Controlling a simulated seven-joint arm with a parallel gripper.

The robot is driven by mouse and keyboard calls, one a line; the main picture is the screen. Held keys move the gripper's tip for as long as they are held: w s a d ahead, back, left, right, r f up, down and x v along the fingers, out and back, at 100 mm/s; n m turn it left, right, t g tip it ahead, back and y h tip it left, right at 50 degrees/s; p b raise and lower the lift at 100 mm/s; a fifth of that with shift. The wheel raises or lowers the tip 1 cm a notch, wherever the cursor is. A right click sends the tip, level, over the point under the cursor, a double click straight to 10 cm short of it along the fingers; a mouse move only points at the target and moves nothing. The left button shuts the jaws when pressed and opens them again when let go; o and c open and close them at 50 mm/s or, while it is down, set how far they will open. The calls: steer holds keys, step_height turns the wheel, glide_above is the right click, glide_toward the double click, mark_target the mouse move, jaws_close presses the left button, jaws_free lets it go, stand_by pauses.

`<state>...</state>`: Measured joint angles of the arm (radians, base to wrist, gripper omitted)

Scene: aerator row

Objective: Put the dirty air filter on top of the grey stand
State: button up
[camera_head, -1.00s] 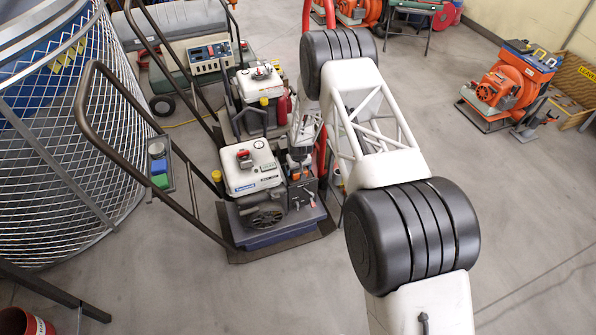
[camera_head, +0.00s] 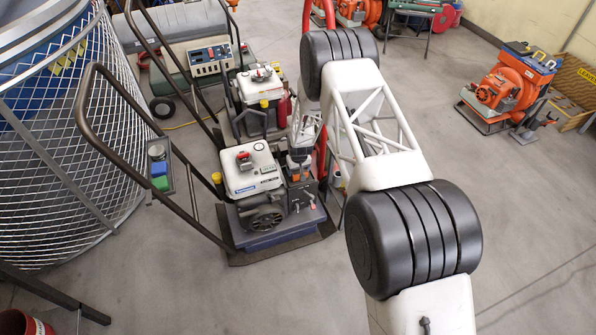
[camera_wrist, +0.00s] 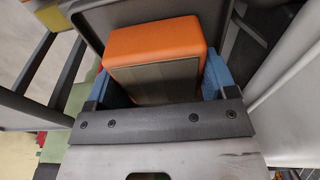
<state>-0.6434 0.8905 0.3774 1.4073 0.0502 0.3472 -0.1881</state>
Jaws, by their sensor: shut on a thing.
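In the wrist view, an orange block with a flat grey-brown face, which looks like the dirty air filter (camera_wrist: 155,38), sits between the blue fingertips of my gripper (camera_wrist: 160,82). My gripper is shut on it. In the head view, my gripper (camera_head: 302,150) is small and partly hidden beside the white engine (camera_head: 250,170) on the cart. A small orange patch shows just below it. I cannot surely pick out the grey stand; a dark grey surface (camera_wrist: 105,14) lies behind the filter in the wrist view.
The engine cart (camera_head: 270,240) has a tall bent handle (camera_head: 90,100). A second engine (camera_head: 258,85) stands behind it. A wire-mesh cage (camera_head: 60,150) is at left, and an orange blower (camera_head: 503,85) at right. The floor at lower middle is clear.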

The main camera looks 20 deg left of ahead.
step_height(320, 180, up, 2)
steer(key=shift+r, duration=0.25)
steer(key=shift+s+d+r, duration=0.2)
steer(key=shift+s+r, duration=0.05)
steer(key=s+d+r, duration=0.1)
steer(key=s+d, duration=0.8)
steer(key=s, duration=0.3)
steer(key=shift+s+r, duration=0.15)
steer(key=shift+s, duration=0.1)
steer(key=w+d+r, duration=0.3)
steer(key=w, duration=0.8)
steer(key=w+d+r, duration=0.3)
steer(key=w, duration=0.9)
steer(key=w+d+r, duration=0.2)
steer(key=w+r, duration=0.1)
steer(key=w, duration=0.8)
steer(key=shift+w+d+r, duration=0.25)
steer(key=shift+d+r, duration=0.1)
steer(key=shift+d, duration=0.05)
steer(key=shift+f, duration=0.1)
